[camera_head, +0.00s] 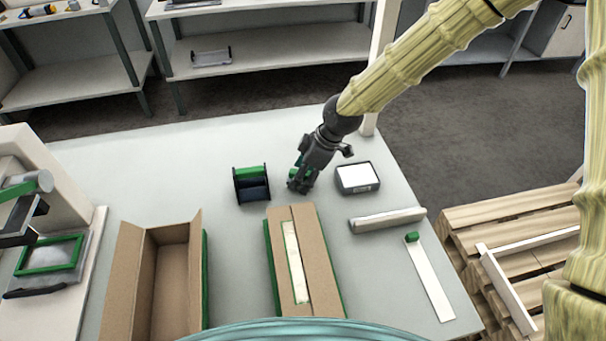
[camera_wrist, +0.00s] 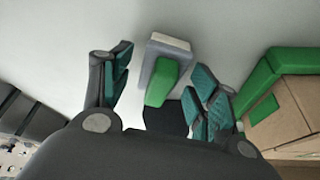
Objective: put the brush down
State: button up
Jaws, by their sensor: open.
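The brush (camera_wrist: 161,82) shows in the wrist view as a green handle with a grey and whitish block at its far end. It appears to lie on the pale table top, between the spread fingers of my gripper (camera_wrist: 160,92). The fingers are open, with clear gaps on both sides of the green handle. In the head view my gripper (camera_head: 300,186) is low over the table, and a bit of green shows beside its fingers. Most of the brush is hidden there by the gripper.
A black and green holder (camera_head: 252,185) stands left of my gripper, and a white-topped device (camera_head: 358,177) right. In front are a closed carton (camera_head: 318,262) and an open carton (camera_head: 142,275). A pale bar (camera_head: 387,220) and a green-ended strip (camera_head: 430,281) lie at right.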

jog(key=b+v, duration=0.1)
jog(key=v, duration=1)
jog(key=shift+d+r, duration=0.2)
jog(key=shift+r, duration=0.15)
jog(key=shift+s, duration=0.15)
